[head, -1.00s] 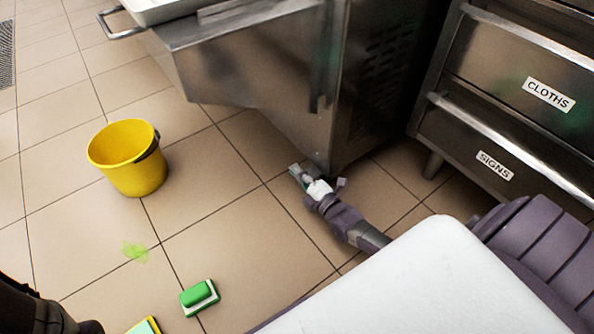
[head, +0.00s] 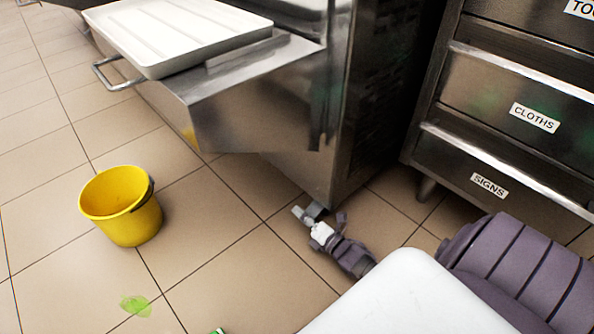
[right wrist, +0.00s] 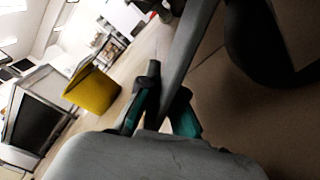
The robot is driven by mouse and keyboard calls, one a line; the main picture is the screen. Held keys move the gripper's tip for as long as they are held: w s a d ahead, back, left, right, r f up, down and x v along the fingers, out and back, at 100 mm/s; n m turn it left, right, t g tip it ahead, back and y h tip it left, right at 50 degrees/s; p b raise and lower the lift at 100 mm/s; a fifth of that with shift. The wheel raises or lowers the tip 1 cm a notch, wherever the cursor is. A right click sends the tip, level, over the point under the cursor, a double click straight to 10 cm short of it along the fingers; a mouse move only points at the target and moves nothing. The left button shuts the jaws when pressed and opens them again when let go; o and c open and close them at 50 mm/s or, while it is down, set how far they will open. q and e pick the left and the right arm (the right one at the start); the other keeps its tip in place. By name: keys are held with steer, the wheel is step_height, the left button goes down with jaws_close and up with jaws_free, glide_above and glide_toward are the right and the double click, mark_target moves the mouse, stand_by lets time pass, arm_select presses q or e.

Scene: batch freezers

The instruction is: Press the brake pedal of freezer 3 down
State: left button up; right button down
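A steel freezer (head: 338,110) stands at the upper middle of the head view; no number shows on it. At its bottom front corner a small grey part (head: 314,209) sits low at the floor; it may be the brake pedal, but it is too small to tell. My right gripper (head: 318,217) is low over the floor at this corner, right by the grey part. Whether they touch is unclear. In the right wrist view its teal-padded fingers (right wrist: 158,108) show a gap near their base, but the tips are hard to make out. My left gripper is out of view.
A white tray (head: 172,68) rests on the freezer's front shelf. A drawer cabinet (head: 500,150) stands at right.

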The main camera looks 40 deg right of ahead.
steer(key=shift+s+f, duration=0.1)
steer(key=shift+f, duration=0.05)
steer(key=c, duration=1.3)
jaws_free()
steer(key=s, duration=0.7)
steer(key=s+d, duration=0.1)
steer(key=s, duration=0.2)
steer(key=shift+s, duration=0.95)
steer(key=shift+r, duration=0.2)
